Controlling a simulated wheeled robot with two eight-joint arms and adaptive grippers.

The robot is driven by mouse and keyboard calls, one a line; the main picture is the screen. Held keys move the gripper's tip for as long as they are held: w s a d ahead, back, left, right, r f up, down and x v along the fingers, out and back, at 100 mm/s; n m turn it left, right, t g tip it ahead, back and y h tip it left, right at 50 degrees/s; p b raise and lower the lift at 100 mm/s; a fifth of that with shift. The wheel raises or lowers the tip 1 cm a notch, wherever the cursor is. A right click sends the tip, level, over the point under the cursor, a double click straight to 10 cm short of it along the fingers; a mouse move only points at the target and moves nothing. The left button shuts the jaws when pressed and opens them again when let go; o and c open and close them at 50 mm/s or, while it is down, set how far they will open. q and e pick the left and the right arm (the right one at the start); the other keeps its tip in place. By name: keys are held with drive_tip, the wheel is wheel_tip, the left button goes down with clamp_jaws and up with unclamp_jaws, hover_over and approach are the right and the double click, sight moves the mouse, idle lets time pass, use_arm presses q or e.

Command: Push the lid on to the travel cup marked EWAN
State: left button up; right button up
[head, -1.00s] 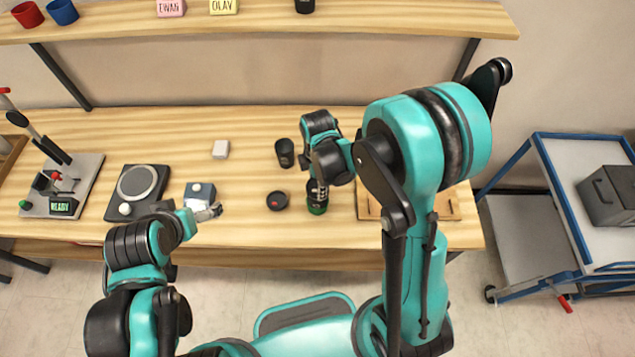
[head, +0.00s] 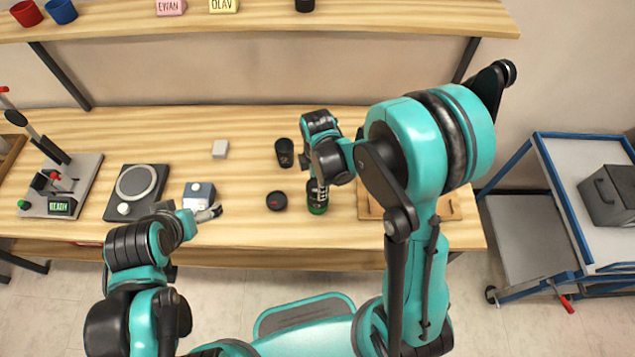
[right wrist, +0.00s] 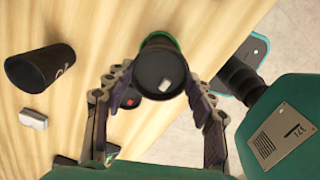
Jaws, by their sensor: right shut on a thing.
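My right gripper (right wrist: 162,88) is shut on a dark travel cup with a green lower part (head: 318,208), which stands upright at the bench's front edge. In the right wrist view its round dark top (right wrist: 160,68) faces the camera, with a small pale mark on it and a finger on each side; I cannot tell whether this top is a separate lid. A name on the cup is not legible. A black round lid with a red spot (head: 277,201) lies on the bench just left of it. My left gripper (head: 210,213) is by the bench front; its jaw state is unclear.
A black cup with pale writing (head: 284,152) stands behind the lid. A white block (head: 220,149), a blue-grey box (head: 199,194), a round-plated device (head: 137,186) and a lever press (head: 62,185) are to the left. A wooden tray (head: 440,208) is right.

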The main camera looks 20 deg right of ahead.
idle(0.6)
idle(0.3)
drive_tip(key=o, duration=1.6)
drive_tip(key=shift+c, duration=0.2)
drive_tip(key=shift+r, duration=0.1)
drive_tip(key=shift+r+p, duration=2.25)
drive_tip(key=shift+r, duration=1.1)
